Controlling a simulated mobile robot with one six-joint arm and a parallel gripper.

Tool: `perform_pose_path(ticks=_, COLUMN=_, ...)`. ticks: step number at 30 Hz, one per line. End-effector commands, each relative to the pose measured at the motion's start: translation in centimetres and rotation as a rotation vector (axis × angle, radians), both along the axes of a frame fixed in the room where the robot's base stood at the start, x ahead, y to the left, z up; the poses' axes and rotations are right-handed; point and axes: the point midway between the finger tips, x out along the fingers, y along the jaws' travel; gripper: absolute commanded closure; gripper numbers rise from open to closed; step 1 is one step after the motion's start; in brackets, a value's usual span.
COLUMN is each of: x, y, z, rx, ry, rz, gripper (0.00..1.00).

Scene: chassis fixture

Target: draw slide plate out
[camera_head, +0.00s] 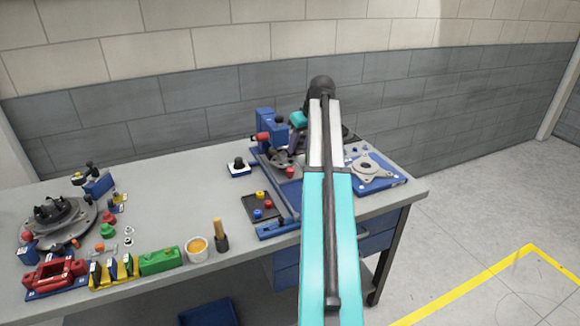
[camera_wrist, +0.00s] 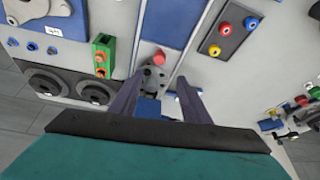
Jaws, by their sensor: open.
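The slide plate looks to be the grey plate with a red knob (camera_head: 291,172) on the blue chassis fixture (camera_head: 264,178) at the right of the bench. In the wrist view the red knob (camera_wrist: 159,58) and a dark grey bracket with holes (camera_wrist: 152,80) show between my fingers. My gripper (camera_wrist: 158,88) is open, with one dark finger on each side of the bracket. I cannot tell whether either finger touches it. In the head view my arm hides part of the fixture, and my fingers are not clearly seen.
A blue plate with a grey flange (camera_head: 366,168) lies right of my arm. A dark tray with red, yellow and blue knobs (camera_head: 262,206) lies left of it. A blue upright with a red part (camera_head: 264,130) stands behind. The bench middle is mostly clear.

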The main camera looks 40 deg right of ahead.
Motion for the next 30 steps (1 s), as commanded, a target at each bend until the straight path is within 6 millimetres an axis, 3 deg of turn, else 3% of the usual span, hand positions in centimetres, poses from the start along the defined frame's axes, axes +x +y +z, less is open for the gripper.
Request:
perform_pose_path(ticks=14, x=0.0, y=-0.3, z=-0.5, rx=0.001, ry=0.001, rz=-0.005, gripper=0.57)
perform_pose_path(ticks=30, x=1.9, y=-0.7, z=-5.4, rx=0.002, ry=0.001, rz=-0.006, gripper=0.57)
